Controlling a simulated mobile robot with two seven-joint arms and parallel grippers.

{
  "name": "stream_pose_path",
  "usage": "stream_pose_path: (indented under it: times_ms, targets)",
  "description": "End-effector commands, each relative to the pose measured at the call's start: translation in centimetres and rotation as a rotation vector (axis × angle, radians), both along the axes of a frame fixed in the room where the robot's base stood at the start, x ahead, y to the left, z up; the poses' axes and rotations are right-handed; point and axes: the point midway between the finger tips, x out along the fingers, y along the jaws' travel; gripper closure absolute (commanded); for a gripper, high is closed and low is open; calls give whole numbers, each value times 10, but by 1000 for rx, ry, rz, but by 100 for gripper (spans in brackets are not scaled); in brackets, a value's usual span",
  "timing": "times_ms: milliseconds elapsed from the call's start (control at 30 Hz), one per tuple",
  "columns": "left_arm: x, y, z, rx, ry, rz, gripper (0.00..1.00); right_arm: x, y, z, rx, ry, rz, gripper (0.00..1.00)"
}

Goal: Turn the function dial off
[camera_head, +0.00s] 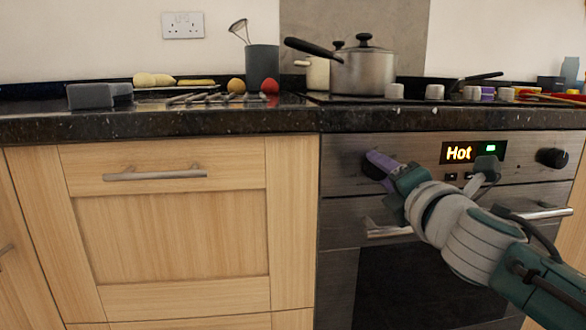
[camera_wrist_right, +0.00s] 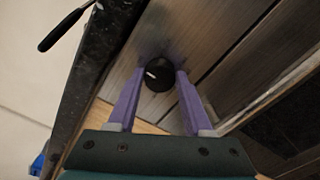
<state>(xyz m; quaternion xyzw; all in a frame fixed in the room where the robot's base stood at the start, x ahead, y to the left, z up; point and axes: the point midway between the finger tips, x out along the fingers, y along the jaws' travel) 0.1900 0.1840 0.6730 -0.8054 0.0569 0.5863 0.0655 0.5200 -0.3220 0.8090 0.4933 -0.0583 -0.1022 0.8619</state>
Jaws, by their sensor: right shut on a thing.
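The oven (camera_head: 340,185) has a black dial (camera_head: 371,170) at the left of its steel panel and another black dial (camera_head: 552,158) at the right. Which one is the function dial is not labelled. My right gripper (camera_head: 376,164) is at the left dial, its purple fingers partly hiding it. In the wrist view that dial (camera_wrist_right: 158,75) sits between the two fingertips, its white mark showing, and the gripper (camera_wrist_right: 161,77) is shut on it. The oven display (camera_head: 474,151) reads "Hot" beside a small green light. My left gripper is not in view.
The oven door handle (camera_head: 545,213) runs below the panel, behind my right arm. The dark worktop (camera_head: 220,122) overhangs above, with a saucepan (camera_head: 362,72), hob knobs (camera_head: 435,92) and a utensil pot (camera_head: 262,66) on it. Wooden cupboards (camera_head: 185,235) stand left.

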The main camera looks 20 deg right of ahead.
Motion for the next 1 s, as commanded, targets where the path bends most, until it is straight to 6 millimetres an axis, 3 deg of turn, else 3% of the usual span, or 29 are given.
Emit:
stream_pose_path:
  times_ms: [433, 467, 700, 1000]
  targets:
    - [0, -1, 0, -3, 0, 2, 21, 0, 0, 1, -10, 0, 0, 100]
    - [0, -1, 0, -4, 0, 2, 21, 0, 0, 1, -10, 0, 0, 46]
    - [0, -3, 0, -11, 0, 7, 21, 0, 0, 1, -8, 1, 1, 20]
    - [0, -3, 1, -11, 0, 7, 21, -2, 1, 0, -7, 2, 0, 20]
